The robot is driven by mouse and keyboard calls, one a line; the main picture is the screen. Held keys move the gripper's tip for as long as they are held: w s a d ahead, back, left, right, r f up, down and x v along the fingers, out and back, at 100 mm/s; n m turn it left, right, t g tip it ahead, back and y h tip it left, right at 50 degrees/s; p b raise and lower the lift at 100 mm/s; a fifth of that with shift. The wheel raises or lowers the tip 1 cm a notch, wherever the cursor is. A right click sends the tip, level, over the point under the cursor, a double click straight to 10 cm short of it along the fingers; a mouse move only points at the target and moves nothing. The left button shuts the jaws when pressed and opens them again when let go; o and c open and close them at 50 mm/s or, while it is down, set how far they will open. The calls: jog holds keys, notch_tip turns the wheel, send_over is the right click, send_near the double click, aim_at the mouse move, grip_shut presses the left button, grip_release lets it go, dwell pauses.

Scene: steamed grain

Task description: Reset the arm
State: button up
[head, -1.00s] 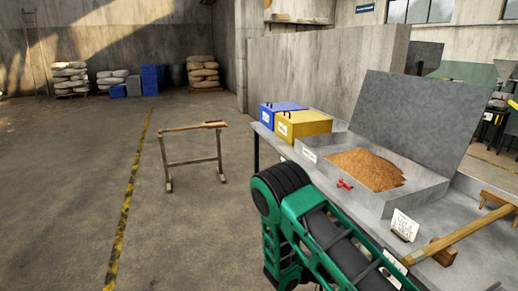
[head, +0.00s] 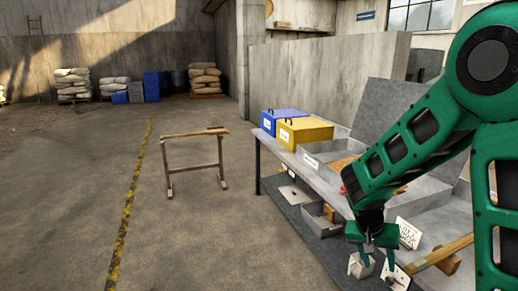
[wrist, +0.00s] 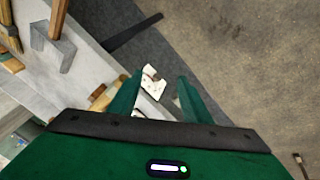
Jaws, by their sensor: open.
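My gripper (head: 378,261) hangs pointing down at the lower right of the head view, by the front side of the grey bench. My green arm bends above it on the right. In the wrist view my gripper (wrist: 158,80) has its two green fingers spread apart. A small white piece (wrist: 152,84) shows between them in that view; I cannot tell how far below it is. Nothing is visibly held.
A blue box (head: 279,118) and a yellow box (head: 304,132) stand on the bench's far end. The grain tray is largely hidden behind my arm. A grey bin (head: 318,222) sits low under the bench. A wooden trestle (head: 194,158) stands on otherwise open floor to the left.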

jog(key=s+a+r+n+t+y, duration=0.35)
jog(key=s+r+n, duration=0.25)
jog(key=s+r, duration=0.6)
jog(key=s+d+m+g, duration=0.2)
jog(key=s+d+m, duration=0.1)
jog(key=s+d, duration=0.2)
jog(key=s+d+m+g+y, duration=0.1)
jog(key=s+d, duration=0.4)
jog(key=s, duration=0.5)
jog(key=shift+r+m+g, duration=0.15)
jog(key=shift+m+g, duration=0.6)
jog(key=shift+m, duration=0.35)
